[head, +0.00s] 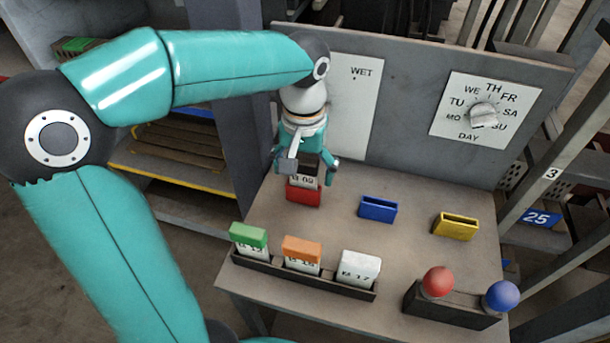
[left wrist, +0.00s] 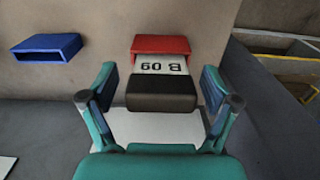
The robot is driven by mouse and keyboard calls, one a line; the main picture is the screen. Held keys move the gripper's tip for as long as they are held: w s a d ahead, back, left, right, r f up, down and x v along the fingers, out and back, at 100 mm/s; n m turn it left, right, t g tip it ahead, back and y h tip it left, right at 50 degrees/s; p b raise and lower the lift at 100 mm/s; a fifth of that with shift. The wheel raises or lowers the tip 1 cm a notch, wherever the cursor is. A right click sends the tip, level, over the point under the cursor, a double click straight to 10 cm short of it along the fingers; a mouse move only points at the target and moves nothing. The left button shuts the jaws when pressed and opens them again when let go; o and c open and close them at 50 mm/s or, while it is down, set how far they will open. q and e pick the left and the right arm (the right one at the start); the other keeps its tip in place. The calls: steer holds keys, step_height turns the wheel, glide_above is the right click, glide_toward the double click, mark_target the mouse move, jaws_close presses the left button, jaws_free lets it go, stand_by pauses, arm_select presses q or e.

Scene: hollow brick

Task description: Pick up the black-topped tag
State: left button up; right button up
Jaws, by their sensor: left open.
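The black-topped tag (head: 304,181) is white with "B 09" printed on it and stands in a red holder (head: 303,195) at the back left of the table. In the left wrist view the tag's black top (left wrist: 162,94) faces the camera, with the red holder (left wrist: 160,45) behind it. My left gripper (head: 308,168) is open over the tag, one finger on either side. In the left wrist view, gaps show between the fingers and the tag. In the head view the gripper partly hides the black top. My right gripper is not in view.
An empty blue holder (head: 378,209) and an empty yellow holder (head: 456,225) stand to the right. A front rack (head: 300,276) holds green-, orange- and white-topped tags. A block with a red ball (head: 438,281) and a blue ball (head: 502,295) is front right. A panel (head: 420,110) with a dial rises behind.

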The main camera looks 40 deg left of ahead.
arm_select(q)
steer(key=c, duration=1.2)
steer(key=shift+c, duration=0.2)
steer(key=shift+r, duration=0.2)
